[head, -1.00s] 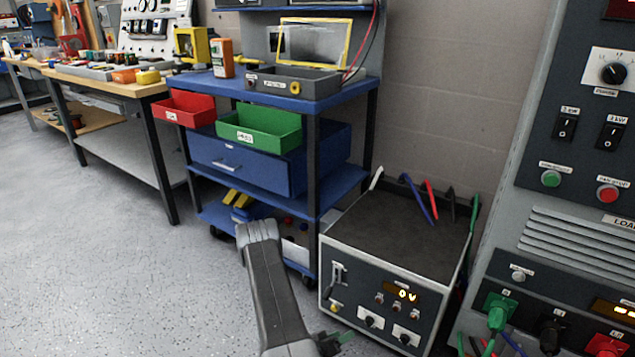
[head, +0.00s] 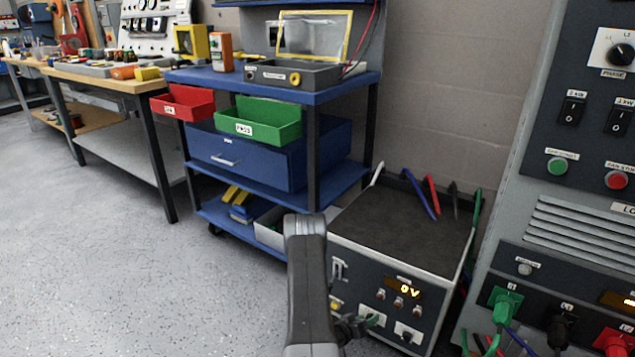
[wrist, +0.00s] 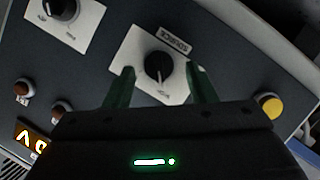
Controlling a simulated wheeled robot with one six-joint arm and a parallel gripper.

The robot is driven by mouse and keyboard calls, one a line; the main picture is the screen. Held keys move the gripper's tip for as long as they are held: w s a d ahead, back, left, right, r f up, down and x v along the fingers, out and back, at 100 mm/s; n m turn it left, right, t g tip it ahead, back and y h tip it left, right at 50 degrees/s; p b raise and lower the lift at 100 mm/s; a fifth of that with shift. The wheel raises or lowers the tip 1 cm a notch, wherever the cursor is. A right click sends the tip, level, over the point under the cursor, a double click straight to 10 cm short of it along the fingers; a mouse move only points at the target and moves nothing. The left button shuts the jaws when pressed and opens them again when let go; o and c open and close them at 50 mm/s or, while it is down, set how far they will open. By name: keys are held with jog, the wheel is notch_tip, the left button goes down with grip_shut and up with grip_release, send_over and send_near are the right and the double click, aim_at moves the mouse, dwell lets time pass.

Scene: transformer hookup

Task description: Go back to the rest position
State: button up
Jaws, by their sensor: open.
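My gripper (head: 368,321) is open, in front of the panel of a grey transformer box (head: 400,225) with a "0 V" display. In the wrist view my two green fingertips (wrist: 161,76) are spread, one to each side of a black knob (wrist: 159,67) on a white plate. Nothing is held between them. I cannot tell how far the fingertips stand off the knob. My grey arm link hides part of the box's left side in the head view.
A blue cart (head: 270,182) with a red bin (head: 183,104) and a green bin (head: 262,122) stands behind. A load cabinet (head: 585,195) with plugged cables is close on the right. Floor (head: 110,270) at left is free.

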jog(key=m+t+y, duration=0.1)
jog(key=m+y, duration=0.1)
jog(key=m, duration=0.1)
jog(key=s+d+m+t+y, duration=0.1)
jog(key=m+y, duration=0.1)
jog(key=m, duration=0.2)
jog(key=s+m+t+y, duration=0.1)
jog(key=m+t+y, duration=0.1)
jog(key=m, duration=0.1)
jog(key=shift+d+r, duration=0.15)
jog(key=shift+d, duration=0.05)
dwell(1.1)
jog(key=shift+a, duration=0.1)
